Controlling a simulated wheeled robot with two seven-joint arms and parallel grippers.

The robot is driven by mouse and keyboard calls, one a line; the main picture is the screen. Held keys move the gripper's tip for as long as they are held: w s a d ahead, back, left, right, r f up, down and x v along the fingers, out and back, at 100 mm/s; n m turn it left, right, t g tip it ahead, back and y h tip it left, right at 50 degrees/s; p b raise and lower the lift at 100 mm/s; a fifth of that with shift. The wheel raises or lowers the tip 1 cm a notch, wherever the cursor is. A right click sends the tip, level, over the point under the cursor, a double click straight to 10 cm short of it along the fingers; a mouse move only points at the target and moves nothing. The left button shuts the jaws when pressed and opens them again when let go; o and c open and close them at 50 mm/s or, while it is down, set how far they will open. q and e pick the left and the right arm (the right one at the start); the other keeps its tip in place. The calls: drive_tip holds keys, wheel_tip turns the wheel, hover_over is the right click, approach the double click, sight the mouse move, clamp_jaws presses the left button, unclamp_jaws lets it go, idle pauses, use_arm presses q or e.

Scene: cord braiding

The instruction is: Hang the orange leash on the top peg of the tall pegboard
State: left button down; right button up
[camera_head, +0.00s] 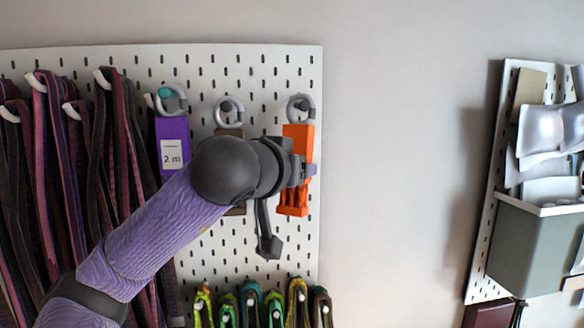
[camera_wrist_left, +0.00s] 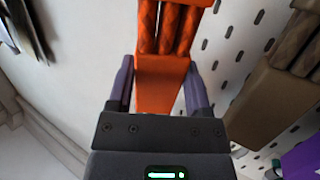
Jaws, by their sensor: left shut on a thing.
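The orange leash (camera_head: 298,140) hangs upright in front of the tall pegboard (camera_head: 270,70), near its right edge. Its grey ring (camera_head: 309,104) is at the height of a top-row peg; I cannot tell whether the ring is around the peg or only in front of it. My left gripper (camera_head: 305,170) is shut on the leash's orange body and partly hides it. In the left wrist view, the orange body (camera_wrist_left: 161,80) lies between the two fingers of my left gripper (camera_wrist_left: 158,85), with its braided cords beyond. My right gripper is not in view.
A purple leash (camera_head: 171,130) and a brown leash (camera_wrist_left: 270,100) hang to the left on the board. Dark straps (camera_head: 60,150) fill the board's left side, and several green and yellow loops (camera_head: 250,300) hang below. A grey bin (camera_head: 535,245) is at right; bare wall lies between.

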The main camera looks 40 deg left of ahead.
use_arm(q)
unclamp_jaws()
